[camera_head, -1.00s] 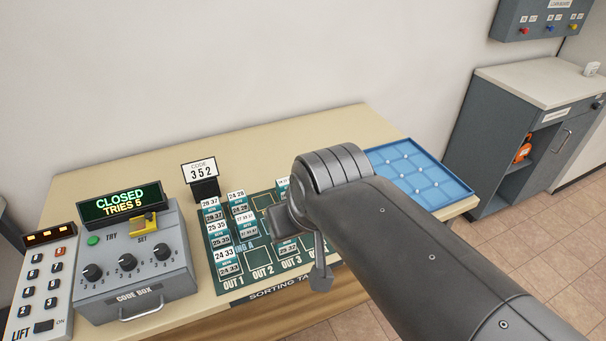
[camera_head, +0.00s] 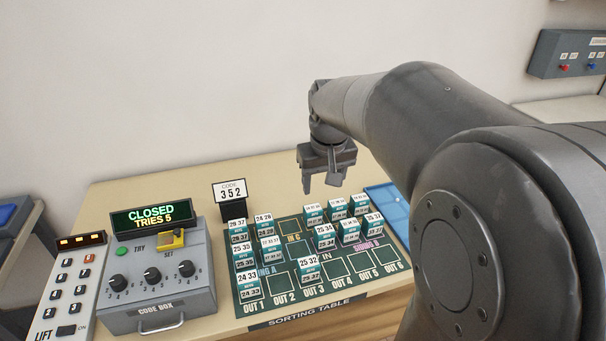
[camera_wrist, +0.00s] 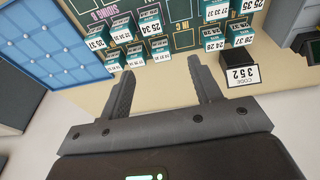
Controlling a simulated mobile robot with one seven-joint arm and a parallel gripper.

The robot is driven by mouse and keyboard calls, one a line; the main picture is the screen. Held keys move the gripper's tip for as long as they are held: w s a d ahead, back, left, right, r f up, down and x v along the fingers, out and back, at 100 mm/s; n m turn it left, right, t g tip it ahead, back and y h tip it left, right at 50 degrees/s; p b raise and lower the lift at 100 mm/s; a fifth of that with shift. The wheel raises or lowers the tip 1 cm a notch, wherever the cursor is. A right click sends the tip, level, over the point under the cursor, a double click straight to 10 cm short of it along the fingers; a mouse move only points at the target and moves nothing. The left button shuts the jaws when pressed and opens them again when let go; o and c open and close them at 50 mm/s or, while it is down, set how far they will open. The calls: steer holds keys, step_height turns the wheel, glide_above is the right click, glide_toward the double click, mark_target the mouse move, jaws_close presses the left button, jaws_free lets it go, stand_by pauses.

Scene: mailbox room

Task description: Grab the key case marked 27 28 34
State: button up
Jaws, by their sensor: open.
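Small teal key cases with white number labels stand on the green sorting mat (camera_head: 285,288). Several carry three small numbers: a back-row case (camera_head: 314,214), its neighbours (camera_head: 338,208) and (camera_head: 359,204), a case in front of them (camera_head: 349,231) and one in the second column (camera_head: 270,248). I cannot read for certain which is marked 27 28 34. My gripper (camera_head: 321,183) is open and empty, pointing down above the table behind the back-row cases. In the wrist view, its fingers (camera_wrist: 158,78) are apart, with the back-row cases (camera_wrist: 136,56) beyond the fingertips.
The code box (camera_head: 155,285) and lift panel (camera_head: 73,285) stand at the left. A code card 352 (camera_head: 231,193) stands behind the mat's left part. A blue tray (camera_head: 386,200) lies at the right, partly hidden by my arm. The wall is behind.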

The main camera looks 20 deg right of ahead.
steer(key=w+d+f+g, duration=0.1)
steer(key=w+d+f, duration=0.3)
steer(key=w, duration=0.3)
steer(key=g, duration=0.2)
glide_toward(337, 202)
steer(key=shift+s+a+f, duration=0.15)
steer(key=shift+s+f, duration=0.15)
steer(key=shift+s, duration=0.05)
steer(key=shift+w+f, duration=0.15)
steer(key=shift+f, duration=0.2)
steer(key=f, duration=1)
steer(key=shift+d+f, duration=0.35)
steer(key=shift+c, duration=0.2)
steer(key=c, duration=0.8)
steer(key=shift+o, duration=0.2)
steer(key=shift+r, duration=0.1)
